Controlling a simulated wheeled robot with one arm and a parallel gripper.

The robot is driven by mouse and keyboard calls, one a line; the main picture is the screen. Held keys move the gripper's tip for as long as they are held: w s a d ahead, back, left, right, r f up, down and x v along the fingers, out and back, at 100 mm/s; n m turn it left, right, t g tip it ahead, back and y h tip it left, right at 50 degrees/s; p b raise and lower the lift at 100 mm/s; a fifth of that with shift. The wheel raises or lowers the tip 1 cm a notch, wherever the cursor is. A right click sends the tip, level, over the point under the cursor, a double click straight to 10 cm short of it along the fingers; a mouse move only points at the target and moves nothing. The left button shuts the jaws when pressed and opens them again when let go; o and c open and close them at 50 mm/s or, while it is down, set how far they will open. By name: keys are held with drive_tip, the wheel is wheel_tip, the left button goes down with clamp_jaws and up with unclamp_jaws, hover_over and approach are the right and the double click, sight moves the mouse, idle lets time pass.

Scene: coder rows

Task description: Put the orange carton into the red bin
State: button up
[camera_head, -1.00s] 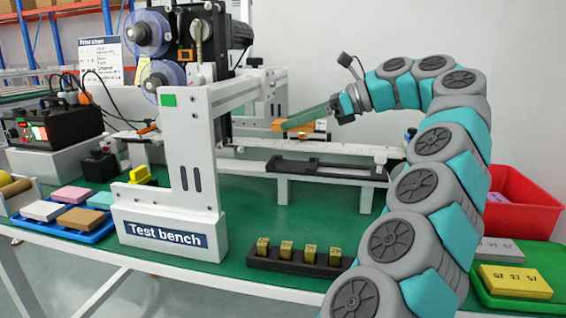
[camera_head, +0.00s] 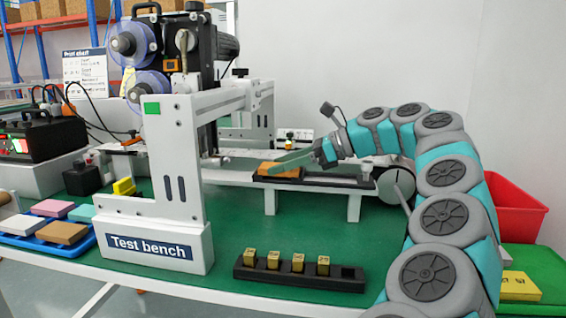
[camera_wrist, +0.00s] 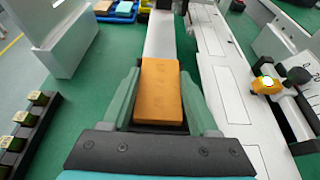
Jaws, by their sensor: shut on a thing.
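The orange carton (camera_wrist: 161,88) lies between the two green fingers of my gripper (camera_wrist: 162,105) in the wrist view, with a finger along each side. In the head view the carton (camera_head: 279,169) is at the black fixture (camera_head: 310,183) on the white rail, and my gripper (camera_head: 290,163) partly covers it. I cannot tell whether the carton touches the fixture. The red bin (camera_head: 515,211) stands at the right, behind my arm, which hides part of it. The part of its inside that shows looks empty.
The white test bench frame (camera_head: 180,190) stands left of the gripper. A black holder (camera_head: 300,274) with several brass blocks lies in front. A blue tray (camera_head: 72,249) with cartons is at the left. A green tray (camera_head: 545,290) with a yellow carton is at the right.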

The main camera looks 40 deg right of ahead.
drive_tip(key=shift+f, duration=0.25)
drive_tip(key=o, duration=1.4)
drive_tip(key=shift+o, duration=0.2)
drive_tip(key=shift+f+b, duration=0.15)
drive_tip(key=shift+b, duration=0.7)
